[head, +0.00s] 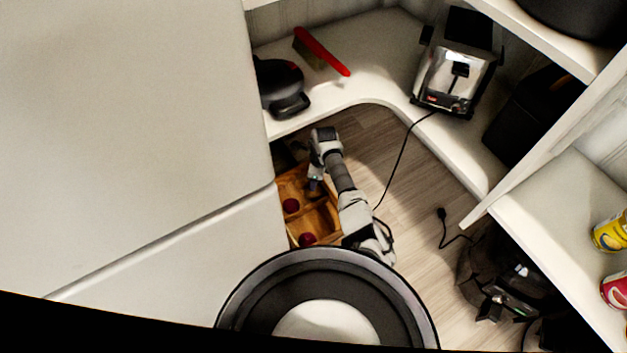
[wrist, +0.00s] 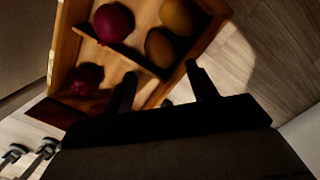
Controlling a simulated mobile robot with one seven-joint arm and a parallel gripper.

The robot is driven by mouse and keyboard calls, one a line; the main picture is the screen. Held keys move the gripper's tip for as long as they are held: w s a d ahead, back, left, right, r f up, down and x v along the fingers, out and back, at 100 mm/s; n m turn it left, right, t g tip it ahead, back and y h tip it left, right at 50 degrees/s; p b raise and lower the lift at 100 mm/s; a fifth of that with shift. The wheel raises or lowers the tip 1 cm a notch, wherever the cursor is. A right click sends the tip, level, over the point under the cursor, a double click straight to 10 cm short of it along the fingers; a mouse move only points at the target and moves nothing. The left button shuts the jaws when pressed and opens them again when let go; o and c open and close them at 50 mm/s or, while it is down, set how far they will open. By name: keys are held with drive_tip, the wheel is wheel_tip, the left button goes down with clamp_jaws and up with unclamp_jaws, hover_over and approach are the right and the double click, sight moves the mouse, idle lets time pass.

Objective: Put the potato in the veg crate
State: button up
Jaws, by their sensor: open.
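The wooden veg crate (wrist: 66,45) lies below my gripper and fills the upper left of the wrist view. In the head view the crate (head: 325,215) stands low on the floor, partly hidden by my arm. Two brown, potato-like rounds lie in it side by side: one potato (wrist: 160,47) nearer my fingers, the other potato (wrist: 181,16) behind it. My gripper (wrist: 162,88) is open, with nothing seen between its fingers, near the crate's edge. In the head view my gripper (head: 315,183) is over the crate, its fingertips unclear.
A purple-red round vegetable (wrist: 113,22) and a darker red one (wrist: 86,79) lie in the crate, with a divider between them. A white cabinet (head: 180,220) borders the left. A toaster (head: 455,75) stands on the shelf; its cord hangs down.

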drive_tip(key=shift+d+r+p, duration=0.2)
drive_tip(key=shift+r+p, duration=0.1)
drive_tip(key=shift+r, duration=1.35)
